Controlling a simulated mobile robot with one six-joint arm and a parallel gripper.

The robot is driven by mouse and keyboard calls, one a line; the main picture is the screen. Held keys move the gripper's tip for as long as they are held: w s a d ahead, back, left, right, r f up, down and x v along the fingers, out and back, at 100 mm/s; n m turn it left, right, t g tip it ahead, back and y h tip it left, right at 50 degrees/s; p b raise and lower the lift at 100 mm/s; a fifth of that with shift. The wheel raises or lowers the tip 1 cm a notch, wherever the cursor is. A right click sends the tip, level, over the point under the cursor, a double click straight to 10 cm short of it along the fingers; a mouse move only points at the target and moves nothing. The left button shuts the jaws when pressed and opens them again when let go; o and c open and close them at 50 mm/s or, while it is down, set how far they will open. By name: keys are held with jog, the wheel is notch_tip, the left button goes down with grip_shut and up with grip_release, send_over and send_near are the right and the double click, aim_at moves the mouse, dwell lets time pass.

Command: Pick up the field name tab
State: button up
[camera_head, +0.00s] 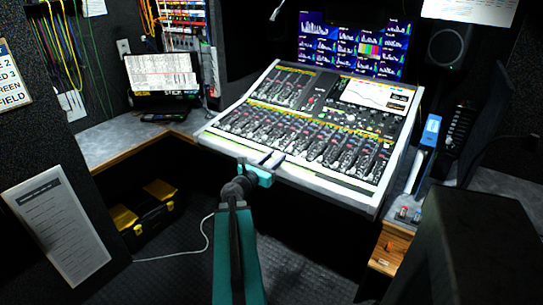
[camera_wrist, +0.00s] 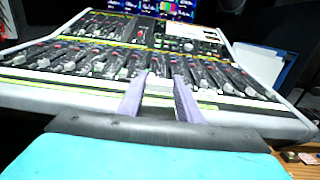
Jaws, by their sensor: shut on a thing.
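My gripper (camera_head: 271,160) is at the front edge of the mixing console (camera_head: 305,175), over its pale front strip. In the wrist view my gripper (camera_wrist: 158,88) shows two purple-grey fingers, with a small pale piece, which looks like the field name tab (camera_wrist: 159,87), between them. The fingers are shut on it. Its writing cannot be read, and I cannot tell whether it still touches the console. In the head view the tab is too small to tell from the console's pale edge.
Screens (camera_head: 353,43) stand behind the console. A laptop (camera_head: 161,78) is on the left desk, and a black and yellow toolbox (camera_head: 147,211) is on the floor below. A blue box (camera_head: 427,139) and small items (camera_head: 409,214) are at right. Dark open floor lies in front.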

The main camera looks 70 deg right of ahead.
jog(key=shift+s+a+r+p, duration=0.2)
jog(key=shift+s+a+p, duration=0.3)
jog(key=shift+p, duration=0.5)
jog(key=p, duration=0.3)
jog(key=a+p, duration=0.1)
jog(key=p, duration=0.2)
jog(key=shift+s+a+r+p, duration=0.1)
jog(key=shift+s+r+p, duration=0.05)
jog(key=shift+s+p, duration=0.15)
jog(key=shift+s+a+f+p, duration=0.2)
jog(key=shift+a+p, duration=0.3)
jog(key=shift+p, duration=1.3)
jog(key=shift+w, duration=0.1)
